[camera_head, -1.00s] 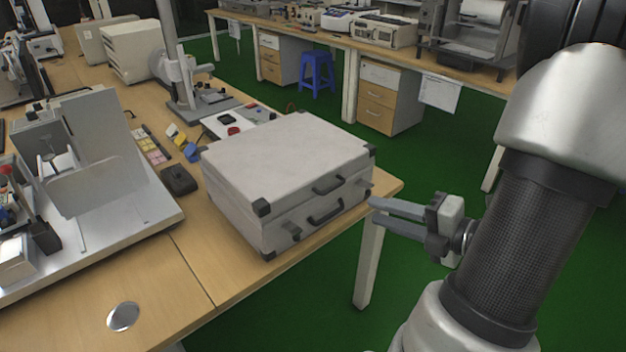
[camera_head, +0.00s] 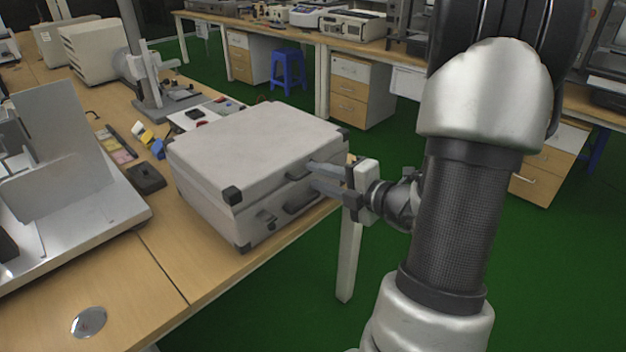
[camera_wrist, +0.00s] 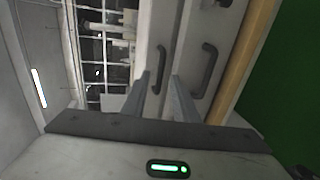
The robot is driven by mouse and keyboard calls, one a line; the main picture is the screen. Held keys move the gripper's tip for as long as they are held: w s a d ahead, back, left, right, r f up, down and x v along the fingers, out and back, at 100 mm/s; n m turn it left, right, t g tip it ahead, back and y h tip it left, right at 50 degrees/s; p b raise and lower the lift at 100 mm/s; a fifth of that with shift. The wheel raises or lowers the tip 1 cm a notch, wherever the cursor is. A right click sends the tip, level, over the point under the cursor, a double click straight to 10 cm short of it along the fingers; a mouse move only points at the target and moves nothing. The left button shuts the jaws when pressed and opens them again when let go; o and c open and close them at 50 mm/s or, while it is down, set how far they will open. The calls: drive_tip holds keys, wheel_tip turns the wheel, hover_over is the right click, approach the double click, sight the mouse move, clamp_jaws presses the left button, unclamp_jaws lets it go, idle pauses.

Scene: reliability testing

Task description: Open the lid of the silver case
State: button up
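The silver case (camera_head: 245,145) lies closed and flat on the corner of the wooden table in the head view. Its front has an upper handle (camera_head: 297,173) on the lid and a lower handle (camera_head: 301,201) on the base. In the wrist view the upper handle (camera_wrist: 160,68) appears between my finger lines, and the lower handle (camera_wrist: 204,70) is to the right of them. My gripper (camera_head: 312,175) is open, with fingers apart and pointing at the case front near the handles. I cannot tell whether a finger touches the case.
A metal stand (camera_head: 65,165) and a dark box (camera_head: 146,178) are left of the case. A microscope-like stand (camera_head: 150,80) is behind it. A table leg (camera_head: 349,255) stands below my gripper. Green floor (camera_head: 265,310) is free in front.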

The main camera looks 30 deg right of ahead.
drive_tip(key=shift+x, duration=1.2)
clamp_jaws()
idle(0.6)
